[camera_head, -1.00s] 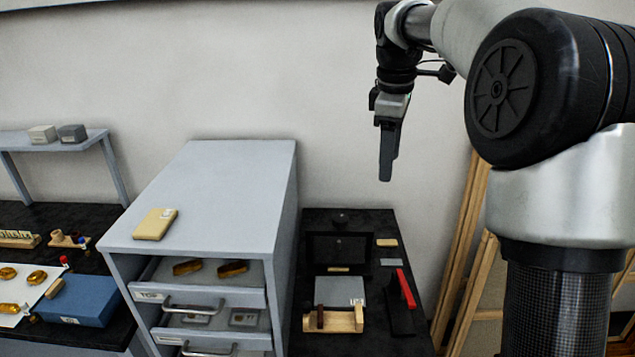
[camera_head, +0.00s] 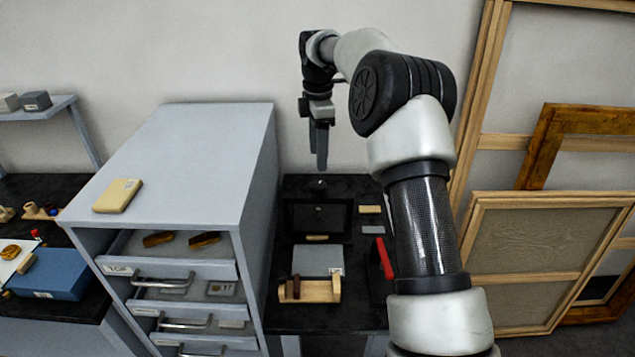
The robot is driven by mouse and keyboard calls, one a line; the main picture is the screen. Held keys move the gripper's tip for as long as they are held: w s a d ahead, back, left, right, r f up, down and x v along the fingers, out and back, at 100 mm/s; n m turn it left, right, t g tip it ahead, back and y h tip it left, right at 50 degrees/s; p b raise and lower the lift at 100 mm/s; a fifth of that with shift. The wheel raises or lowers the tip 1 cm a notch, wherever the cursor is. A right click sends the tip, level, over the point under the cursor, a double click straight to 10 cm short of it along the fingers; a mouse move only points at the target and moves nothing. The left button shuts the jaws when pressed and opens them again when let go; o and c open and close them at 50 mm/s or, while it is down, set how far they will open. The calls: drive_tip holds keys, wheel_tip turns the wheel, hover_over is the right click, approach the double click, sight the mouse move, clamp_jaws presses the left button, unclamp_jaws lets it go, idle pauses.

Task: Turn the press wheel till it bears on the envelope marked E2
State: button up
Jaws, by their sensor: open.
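My gripper (camera_head: 320,162) hangs with its fingers pointing down, in the air above the dark side table (camera_head: 350,317). It is open and holds nothing. No press wheel can be made out for certain. A dark box-like thing (camera_head: 318,218) with a small round knob (camera_head: 318,185) stands at the back of that table, below my gripper. A buff, envelope-like packet (camera_head: 118,196) with a small pale label lies flat on the grey cabinet (camera_head: 190,150). Its mark is too small to read, so I cannot tell whether it is E2.
Several cabinet drawers (camera_head: 190,268) stand open. On the side table are a grey plate (camera_head: 318,260), a wooden rack (camera_head: 310,290) and a red-handled thing (camera_head: 384,258). A blue box (camera_head: 50,273) sits at left. Wooden frames (camera_head: 545,255) lean at right.

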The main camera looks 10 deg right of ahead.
sight(318, 184)
wheel_tip(318, 184, down, 9)
drive_tip(key=shift+f, duration=0.2)
drive_tip(key=c, duration=1.1)
drive_tip(key=shift+o, duration=0.2)
drive_tip(key=shift+m, duration=0.4)
